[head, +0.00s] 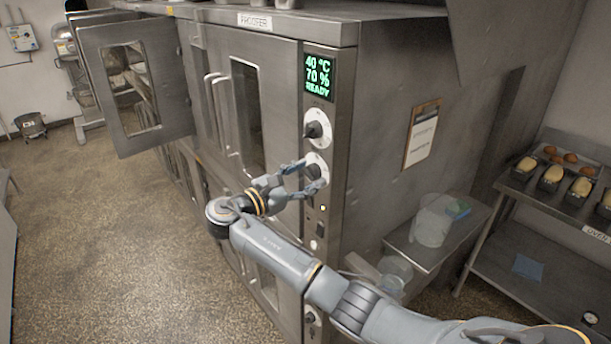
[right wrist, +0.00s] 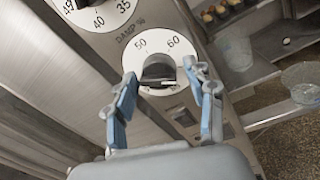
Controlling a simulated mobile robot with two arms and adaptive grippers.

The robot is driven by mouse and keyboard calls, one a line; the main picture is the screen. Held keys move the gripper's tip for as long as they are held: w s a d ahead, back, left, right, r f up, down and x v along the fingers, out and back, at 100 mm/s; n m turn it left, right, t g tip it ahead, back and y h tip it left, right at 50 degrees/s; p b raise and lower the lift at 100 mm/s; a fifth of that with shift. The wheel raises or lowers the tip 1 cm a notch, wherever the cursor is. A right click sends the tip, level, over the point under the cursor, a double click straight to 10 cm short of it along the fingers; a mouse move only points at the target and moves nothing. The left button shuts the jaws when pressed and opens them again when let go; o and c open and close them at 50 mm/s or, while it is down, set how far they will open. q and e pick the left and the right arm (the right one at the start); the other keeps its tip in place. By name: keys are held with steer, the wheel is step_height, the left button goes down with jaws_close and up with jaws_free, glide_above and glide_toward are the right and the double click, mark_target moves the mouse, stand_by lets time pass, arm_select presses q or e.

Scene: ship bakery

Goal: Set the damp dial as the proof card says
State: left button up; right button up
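The proofer's green display (head: 317,76) reads 40 °C, 70 % and READY. The damp dial (head: 316,161) is the lower of two round white dials on the panel. In the right wrist view the damp dial (right wrist: 151,45) shows "DAMP %", 50 and 60, with a dark knob (right wrist: 159,69) in its middle. My right gripper (head: 308,176) is at this dial. My left gripper is out of view.
The temperature dial (head: 317,128) sits just above. An open proofer door (head: 137,85) stands out at the left. A small shelf (head: 435,245) with a clear tub (head: 432,225) juts out at the right.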

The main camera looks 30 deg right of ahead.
steer(key=c, duration=0.8)
steer(key=shift+f, duration=0.1)
steer(key=shift+w+f+m+g+h+b, duration=0.15)
steer(key=shift+m+g+b, duration=0.2)
steer(key=shift+m+b, duration=4.15)
steer(key=shift+m+g+h+b, duration=0.1)
steer(key=shift+m+g+b, duration=0.3)
steer(key=shift+m+b, duration=4.05)
steer(key=shift+w+f+m+g+h+b, duration=0.15)
steer(key=shift+m+g+b, duration=0.2)
steer(key=shift+m+b, duration=4.1)
steer(key=shift+s+r+n+b, duration=0.1)
steer(key=shift+r+n+b, duration=0.05)
steer(key=shift+n+b, duration=0.65)
